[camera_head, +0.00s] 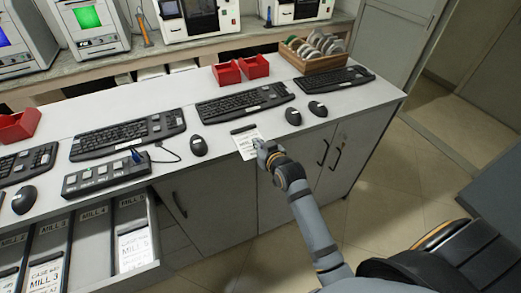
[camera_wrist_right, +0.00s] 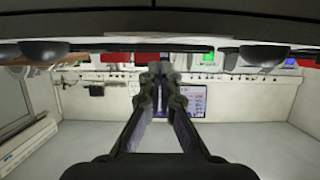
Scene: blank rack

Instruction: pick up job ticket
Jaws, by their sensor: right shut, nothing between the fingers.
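A white job ticket (camera_head: 245,143) with printed text lies at the front edge of the counter, below a black clip-like bar (camera_head: 243,128). My right gripper (camera_head: 265,148) is at the ticket's lower right and covers part of it in the head view. Whether it touches the ticket cannot be told. In the right wrist view the two fingers (camera_wrist_right: 160,75) come together at their tips with nothing held between them. The ticket cannot be made out in that view. My left gripper is not in view.
Keyboards and mice (camera_head: 293,116) line the counter (camera_head: 222,146). Red bins (camera_head: 254,66) and a wooden rack (camera_head: 312,57) stand behind. An open drawer at lower left holds other tickets in compartments, including a MILL 5 ticket (camera_head: 134,248). Cabinet handles (camera_head: 323,152) protrude below the ticket's right.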

